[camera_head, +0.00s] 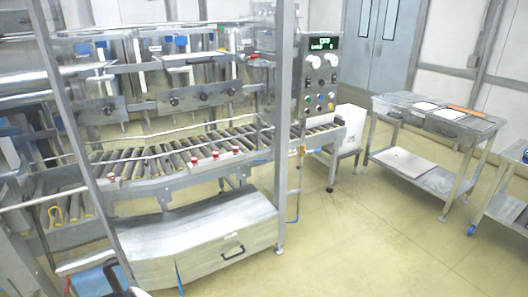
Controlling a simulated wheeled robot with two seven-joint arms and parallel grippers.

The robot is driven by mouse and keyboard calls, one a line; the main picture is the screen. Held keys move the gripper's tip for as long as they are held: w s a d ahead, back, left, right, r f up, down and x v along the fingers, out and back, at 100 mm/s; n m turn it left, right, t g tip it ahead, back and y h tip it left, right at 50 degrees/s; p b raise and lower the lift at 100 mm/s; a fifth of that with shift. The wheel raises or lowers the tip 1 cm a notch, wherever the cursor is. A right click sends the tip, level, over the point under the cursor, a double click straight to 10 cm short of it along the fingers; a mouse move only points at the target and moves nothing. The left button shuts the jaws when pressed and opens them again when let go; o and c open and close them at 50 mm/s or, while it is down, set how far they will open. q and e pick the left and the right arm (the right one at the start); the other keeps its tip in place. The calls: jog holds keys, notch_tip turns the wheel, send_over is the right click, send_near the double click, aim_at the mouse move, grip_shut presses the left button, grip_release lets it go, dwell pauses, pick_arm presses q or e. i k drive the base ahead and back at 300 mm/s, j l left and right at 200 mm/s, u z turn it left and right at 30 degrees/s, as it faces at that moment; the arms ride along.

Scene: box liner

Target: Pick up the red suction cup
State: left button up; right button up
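Several small red-topped pieces with pale bases sit along the front rail of the roller conveyor (165,165). One red piece (111,177) is at the left, and another red piece (194,161) is near the middle. Two more, a red piece (215,154) and a red piece (236,150), stand close together at the right. They are too small to tell whether any is a suction cup. An orange-red flat object (467,111) lies on the steel table at the right. Neither of my grippers can be made out in this view.
The machine's steel frame post (283,140) and control panel (320,80) stand right of the conveyor. A steel cover with a black handle (232,250) juts out below. The steel table (390,107) stands at the right. The floor (370,235) between is clear.

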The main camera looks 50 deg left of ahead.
aim_at(235, 150)
jog(key=i+u, duration=0.85)
jog(key=i+l+u, duration=0.3)
jog(key=i+u, duration=0.15)
